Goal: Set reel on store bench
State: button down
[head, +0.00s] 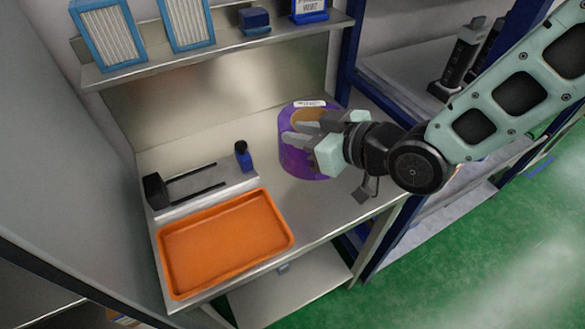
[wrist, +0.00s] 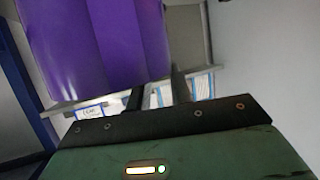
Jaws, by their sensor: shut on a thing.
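The purple reel (head: 307,163) with a tan core and a white label on top is at the right of the metal bench (head: 215,160). My gripper (head: 300,133) reaches it from the right, with its fingers at the reel's upper part, shut on it. Whether the reel's underside touches the bench top cannot be told. In the wrist view, the purple side of the reel (wrist: 95,45) fills the upper left, close to the gripper's dark fingers (wrist: 158,88).
An orange tray (head: 225,240) lies at the bench's front left. Behind it are a plate with two dark prongs (head: 190,183) and a small blue bottle (head: 242,155). A shelf (head: 220,50) with blue-framed filters hangs above. A blue rack post (head: 350,50) stands to the right.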

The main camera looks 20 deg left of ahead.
aim_at(310, 173)
jog(key=shift+a+f, duration=0.2)
jog(key=shift+a, duration=0.05)
jog(key=shift+w+f+p, duration=0.1)
jog(key=shift+f+p, duration=1.1)
jog(key=shift+f, duration=3.45)
jog(key=c, duration=1.3)
grip_release()
jog(key=shift+f, duration=0.1)
jog(key=shift+o, duration=0.2)
jog(key=b+v, duration=0.3)
jog(key=v, duration=0.9)
jog(key=shift+d, duration=0.1)
